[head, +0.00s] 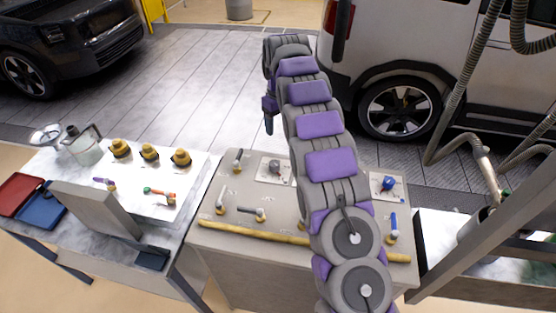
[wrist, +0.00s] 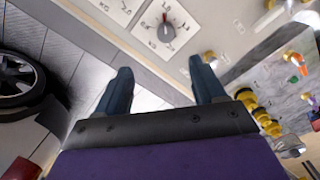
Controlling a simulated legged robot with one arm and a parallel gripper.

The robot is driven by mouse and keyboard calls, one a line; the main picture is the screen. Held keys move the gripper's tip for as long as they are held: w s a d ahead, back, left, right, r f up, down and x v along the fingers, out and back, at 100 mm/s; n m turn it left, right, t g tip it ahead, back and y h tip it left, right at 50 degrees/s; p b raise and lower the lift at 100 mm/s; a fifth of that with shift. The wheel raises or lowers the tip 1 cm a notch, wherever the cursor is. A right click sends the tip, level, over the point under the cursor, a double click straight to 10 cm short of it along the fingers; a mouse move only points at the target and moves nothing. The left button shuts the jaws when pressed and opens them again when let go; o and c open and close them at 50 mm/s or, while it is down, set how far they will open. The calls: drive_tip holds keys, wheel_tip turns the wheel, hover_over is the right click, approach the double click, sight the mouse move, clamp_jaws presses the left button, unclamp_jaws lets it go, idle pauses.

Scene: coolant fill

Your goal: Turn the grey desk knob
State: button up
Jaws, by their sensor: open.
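The grey desk knob (head: 275,167) sits on a square white plate on the grey desk, left of my arm in the head view. In the wrist view the grey knob (wrist: 167,32) shows a red mark, and its white plate (wrist: 130,12) has dark scale marks around it. My gripper (wrist: 160,66) is open and empty, its two dark blue fingers apart. The knob lies beyond the fingertips, roughly in line with the gap, and is not between them. In the head view my gripper (head: 268,122) hangs above and behind the desk, its fingers partly hidden.
A blue knob (head: 388,184) on another white plate is right of my arm. Several levers and valves stand on the desk, with a yellow bar (head: 250,233) along its front. A white table (head: 130,215) with yellow-capped fittings and a jug stands left. A white van (head: 410,60) is behind.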

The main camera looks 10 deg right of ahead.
drive_tip(key=a+f, duration=0.2)
drive_tip(key=a, duration=0.1)
drive_tip(key=b, duration=0.1)
approach(274, 163)
drive_tip(key=shift+d+f, duration=0.6)
drive_tip(key=f, duration=0.2)
drive_tip(key=a+f, duration=0.1)
drive_tip(key=f, duration=0.1)
drive_tip(key=a+f+b, duration=0.1)
drive_tip(key=f, duration=0.1)
drive_tip(key=shift+f, duration=0.65)
drive_tip(key=shift+d+f, duration=0.2)
drive_tip(key=shift+d, duration=0.65)
drive_tip(key=shift+a, duration=0.7)
drive_tip(key=c, duration=0.5)
drive_tip(key=shift+w, duration=0.1)
drive_tip(key=shift+c, duration=0.8)
drive_tip(key=shift+d, duration=0.35)
drive_tip(key=c, duration=0.4)
drive_tip(key=shift+a, duration=0.1)
